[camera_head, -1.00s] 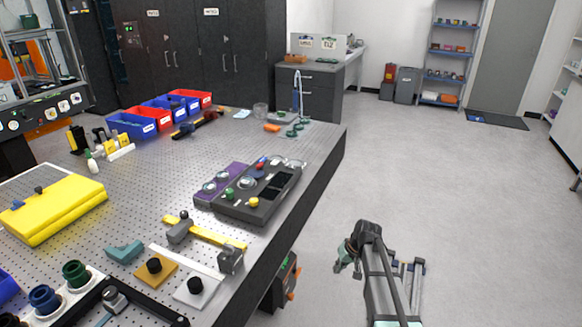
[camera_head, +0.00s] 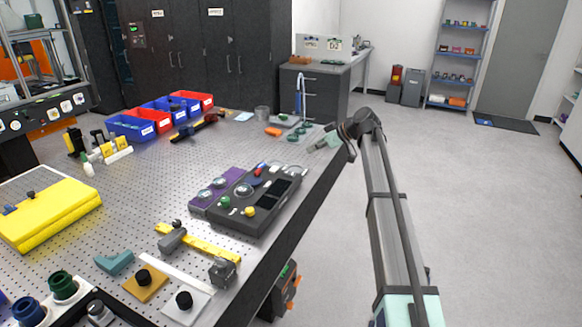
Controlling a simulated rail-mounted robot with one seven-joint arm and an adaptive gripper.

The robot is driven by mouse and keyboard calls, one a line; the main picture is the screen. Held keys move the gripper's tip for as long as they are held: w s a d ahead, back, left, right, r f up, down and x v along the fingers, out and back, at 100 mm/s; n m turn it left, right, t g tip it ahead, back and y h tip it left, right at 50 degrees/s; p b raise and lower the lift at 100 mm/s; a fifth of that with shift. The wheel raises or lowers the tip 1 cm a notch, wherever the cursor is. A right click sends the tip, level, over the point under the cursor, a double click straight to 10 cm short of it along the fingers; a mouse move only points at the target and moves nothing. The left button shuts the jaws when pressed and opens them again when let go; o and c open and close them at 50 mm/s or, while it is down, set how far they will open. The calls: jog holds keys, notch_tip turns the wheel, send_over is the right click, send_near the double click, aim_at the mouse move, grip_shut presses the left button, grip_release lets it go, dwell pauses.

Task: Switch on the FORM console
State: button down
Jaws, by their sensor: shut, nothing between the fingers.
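A dark grey console (camera_head: 239,219) with a green button, a yellow button, a red part, a round dial and dark screens lies on the perforated table near its right edge. A purple panel (camera_head: 200,202) with round knobs adjoins its left side. No FORM lettering is legible on either, so I cannot tell which bears that name. My gripper (camera_head: 318,147) is at the table's right edge, behind and to the right of the dark console, apart from it. It is small in view, shut and empty.
A yellow box (camera_head: 48,214) lies at the left. A yellow bar with a grey clamp (camera_head: 172,240) lies in front of the consoles. Blue and red bins (camera_head: 131,127) stand at the back. A green-based stand (camera_head: 297,128) is near my gripper. The floor at right is clear.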

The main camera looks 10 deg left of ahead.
jog(key=shift+f, duration=0.1)
dwell(0.4)
jog(key=p, duration=0.3)
send_over(292, 173)
notch_tip(292, 173, down, 6)
jog(key=shift+s+r, duration=0.1)
notch_tip(292, 173, down, 2)
jog(key=shift+f+p, duration=0.25)
jog(key=shift+p, duration=0.4)
jog(key=shift+a+f, duration=0.15)
jog(key=shift+f, duration=0.65)
